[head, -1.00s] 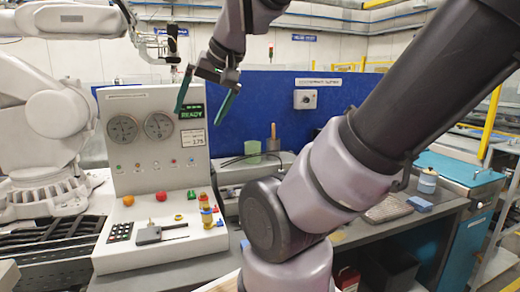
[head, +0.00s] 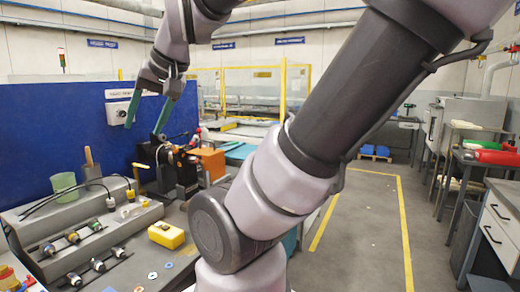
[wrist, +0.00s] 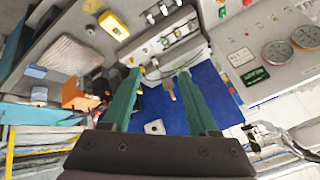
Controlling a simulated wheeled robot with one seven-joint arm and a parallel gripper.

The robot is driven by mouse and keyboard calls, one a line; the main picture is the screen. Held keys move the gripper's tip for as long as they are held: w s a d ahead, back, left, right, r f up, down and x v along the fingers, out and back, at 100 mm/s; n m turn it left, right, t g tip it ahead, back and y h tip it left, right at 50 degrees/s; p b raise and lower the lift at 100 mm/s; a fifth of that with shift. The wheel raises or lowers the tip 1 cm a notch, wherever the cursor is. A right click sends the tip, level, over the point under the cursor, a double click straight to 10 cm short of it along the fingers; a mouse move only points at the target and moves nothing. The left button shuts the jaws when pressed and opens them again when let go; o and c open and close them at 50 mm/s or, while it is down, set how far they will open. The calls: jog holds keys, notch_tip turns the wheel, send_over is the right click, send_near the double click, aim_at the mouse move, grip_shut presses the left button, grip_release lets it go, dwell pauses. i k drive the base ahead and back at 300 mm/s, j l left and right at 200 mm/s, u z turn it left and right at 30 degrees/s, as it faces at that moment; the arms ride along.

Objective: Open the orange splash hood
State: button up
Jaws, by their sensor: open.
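The orange splash hood (head: 208,160) is a small orange box-like cover beside a black machine (head: 168,168) on the bench, near the middle of the head view. It also shows in the wrist view at the left (wrist: 75,97), outside the space between the fingers. My gripper (head: 143,128) is open and empty, raised in front of the blue partition, up and left of the hood. In the wrist view its two green fingers (wrist: 158,78) are spread apart. My arm crosses the head view close to the hood's right side. The hood's hinge or handle cannot be made out.
A grey fixture (head: 85,222) with several fittings stands on the bench at left, holding a green cup (head: 65,187). A yellow block (head: 166,235) lies before the machine. The blue partition (head: 60,140) stands behind. Open floor (head: 370,235) with yellow lines lies to the right.

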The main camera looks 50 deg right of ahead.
aim_at(213, 159)
jog(key=z, duration=0.95)
jog(key=i+l+u, duration=0.5)
jog(key=l+u, duration=0.2)
jog(key=u, duration=0.15)
